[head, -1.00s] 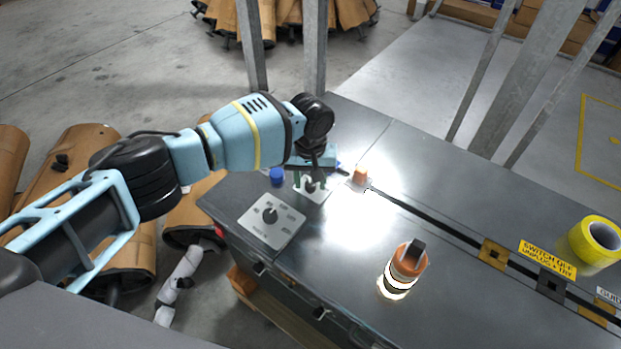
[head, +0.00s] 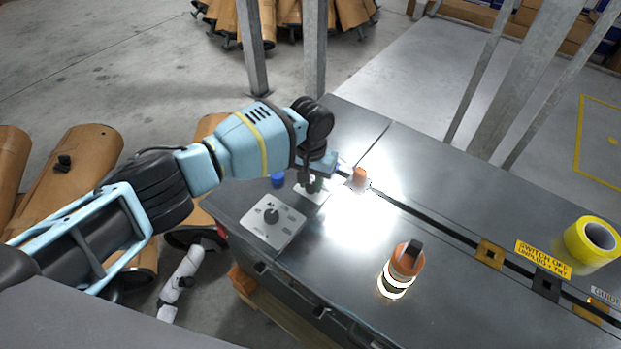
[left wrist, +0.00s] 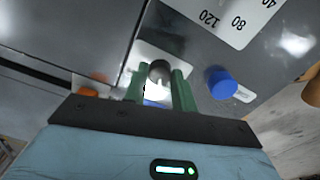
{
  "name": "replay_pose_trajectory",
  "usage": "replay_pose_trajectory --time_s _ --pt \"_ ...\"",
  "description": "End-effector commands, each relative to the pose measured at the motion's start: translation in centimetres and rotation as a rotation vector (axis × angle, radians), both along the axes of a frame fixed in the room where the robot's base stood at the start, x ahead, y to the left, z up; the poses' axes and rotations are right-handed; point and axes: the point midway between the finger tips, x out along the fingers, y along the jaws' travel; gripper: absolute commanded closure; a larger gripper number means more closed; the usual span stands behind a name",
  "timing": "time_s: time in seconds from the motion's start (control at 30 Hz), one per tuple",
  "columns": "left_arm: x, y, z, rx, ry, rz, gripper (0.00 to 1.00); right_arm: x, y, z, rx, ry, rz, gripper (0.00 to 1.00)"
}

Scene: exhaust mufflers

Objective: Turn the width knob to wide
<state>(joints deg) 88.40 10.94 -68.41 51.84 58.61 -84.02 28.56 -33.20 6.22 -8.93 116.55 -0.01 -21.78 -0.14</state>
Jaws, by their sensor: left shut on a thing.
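A small white plate (head: 307,194) lies on the grey bench top, with a dark round knob on it. In the left wrist view the knob (left wrist: 160,70) sits between the two green fingers. My left gripper (head: 314,183) is pointing down over this plate, and its fingers (left wrist: 158,82) are shut on the knob. The gripper hides most of the knob and the plate's markings in the head view. A larger pale plate (head: 285,232) with a dark dial (head: 271,216) lies nearer the bench's front edge; its numbers show in the left wrist view (left wrist: 238,22). My right gripper is not in view.
A blue cap (head: 278,180) and a small orange part (head: 360,180) stand close beside the gripper. An orange lantern-like object (head: 404,262) and yellow tape roll (head: 592,243) stand to the right. The bench middle is clear and shiny. Metal posts (head: 313,50) rise behind.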

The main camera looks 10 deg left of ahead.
Motion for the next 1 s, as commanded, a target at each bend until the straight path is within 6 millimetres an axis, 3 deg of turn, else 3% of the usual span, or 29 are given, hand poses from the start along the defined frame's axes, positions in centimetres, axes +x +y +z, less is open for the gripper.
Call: replay_pose_trajectory --time_s 1.0 --pt "0.00 0.00 0.01 -0.002 0.000 -0.951 0.96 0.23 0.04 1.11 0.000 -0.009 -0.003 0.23"
